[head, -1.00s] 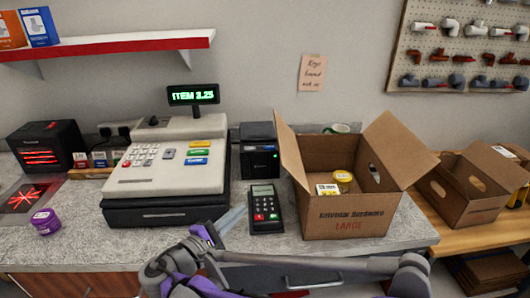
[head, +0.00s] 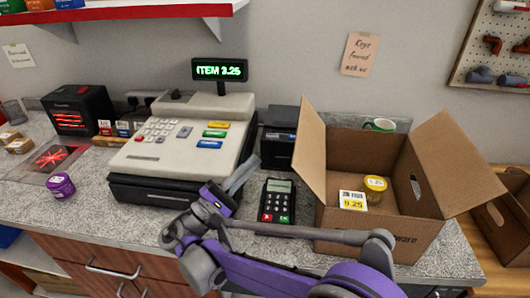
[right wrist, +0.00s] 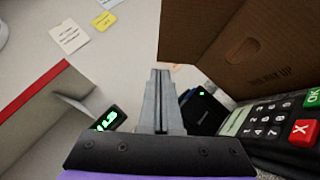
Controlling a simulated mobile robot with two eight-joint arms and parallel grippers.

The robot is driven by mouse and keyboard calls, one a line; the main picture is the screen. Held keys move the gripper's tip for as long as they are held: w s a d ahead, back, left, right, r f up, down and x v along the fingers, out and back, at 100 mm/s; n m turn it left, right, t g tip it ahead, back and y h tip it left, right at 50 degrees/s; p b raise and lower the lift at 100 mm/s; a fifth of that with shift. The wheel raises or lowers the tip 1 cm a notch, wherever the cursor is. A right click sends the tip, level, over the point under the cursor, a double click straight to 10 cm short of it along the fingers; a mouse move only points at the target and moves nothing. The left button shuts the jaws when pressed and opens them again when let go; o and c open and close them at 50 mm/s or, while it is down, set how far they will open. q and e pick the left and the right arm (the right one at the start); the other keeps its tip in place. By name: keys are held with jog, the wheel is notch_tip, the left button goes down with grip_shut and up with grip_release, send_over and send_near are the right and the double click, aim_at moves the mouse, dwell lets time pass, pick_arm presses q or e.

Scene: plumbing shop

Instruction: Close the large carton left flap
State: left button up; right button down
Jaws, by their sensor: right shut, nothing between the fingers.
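The large carton (head: 408,238) stands open on the counter. Its left flap (head: 311,155) stands up, leaning a little outward, and its right flap (head: 458,165) slants out to the right. A yellow-lidded jar (head: 375,188) and a small box marked 9.25 (head: 352,201) are inside. My right gripper (head: 243,173) is shut and empty, left of the left flap and apart from it, between the cash register and the carton. In the right wrist view, the shut fingers (right wrist: 160,88) point away, with brown carton cardboard (right wrist: 245,50) to their right. My left gripper is not in view.
The cash register (head: 180,150) is left of my gripper. A smaller carton (head: 510,215) is at the right. A purple jar (head: 60,186) sits at the left.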

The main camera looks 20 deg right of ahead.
send_near(300, 121)
jog(key=w+d, duration=0.3)
jog(key=w, duration=0.1)
jog(key=shift+s+d+r+p, duration=0.3)
jog(key=shift+d+r, duration=0.05)
jog(key=shift+d, duration=0.1)
jog(key=shift+s+d+r+p, duration=0.25)
jog(key=shift+s+d+r, duration=0.1)
jog(key=shift+d, duration=0.15)
jog(key=shift+s+d+r, duration=0.2)
jog(key=shift+d+r, duration=0.1)
jog(key=shift+r, duration=0.05)
jog(key=shift+r, duration=0.1)
